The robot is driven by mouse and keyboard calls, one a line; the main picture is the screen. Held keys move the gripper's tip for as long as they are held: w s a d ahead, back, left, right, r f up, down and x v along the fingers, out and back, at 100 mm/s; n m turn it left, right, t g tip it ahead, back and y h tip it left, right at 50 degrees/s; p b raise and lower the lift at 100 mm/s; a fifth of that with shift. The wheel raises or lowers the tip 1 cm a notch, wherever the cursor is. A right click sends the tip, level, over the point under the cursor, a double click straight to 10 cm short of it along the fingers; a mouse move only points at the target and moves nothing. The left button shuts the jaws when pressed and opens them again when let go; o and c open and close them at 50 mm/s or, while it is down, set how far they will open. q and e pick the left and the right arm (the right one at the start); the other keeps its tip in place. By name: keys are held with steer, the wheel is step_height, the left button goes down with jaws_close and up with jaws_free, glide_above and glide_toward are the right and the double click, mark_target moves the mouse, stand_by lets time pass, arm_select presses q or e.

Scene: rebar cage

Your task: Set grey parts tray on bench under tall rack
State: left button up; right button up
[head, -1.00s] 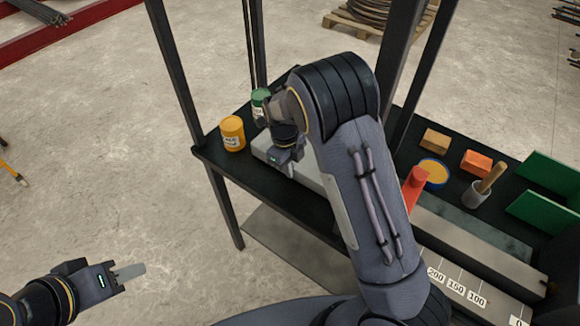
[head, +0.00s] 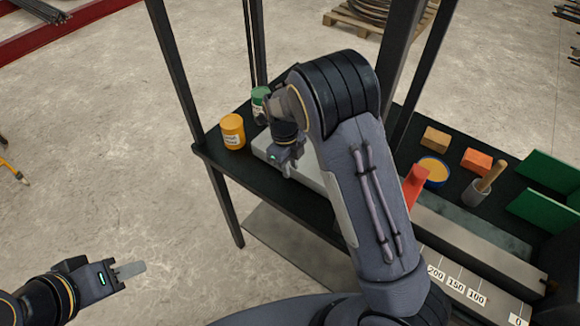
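A pale grey piece, probably the grey parts tray (head: 262,149), lies at the black bench (head: 228,165) between the posts of the tall rack (head: 176,75). My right arm covers most of it, and I cannot tell whether it rests flat on the bench. My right gripper (head: 290,168) points down at its near edge; its fingertips are hidden, so its grip does not show. My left gripper (head: 131,269) is out over the bare floor at lower left, away from the bench, with nothing visible in it. Its fingers overlap in this view.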

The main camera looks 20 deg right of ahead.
step_height(320, 180, up, 11)
steer(key=w, duration=0.1)
steer(key=shift+a+r+b, duration=0.2)
steer(key=shift+a+b, duration=0.2)
steer(key=shift+a, duration=0.05)
steer(key=shift+f, duration=0.1)
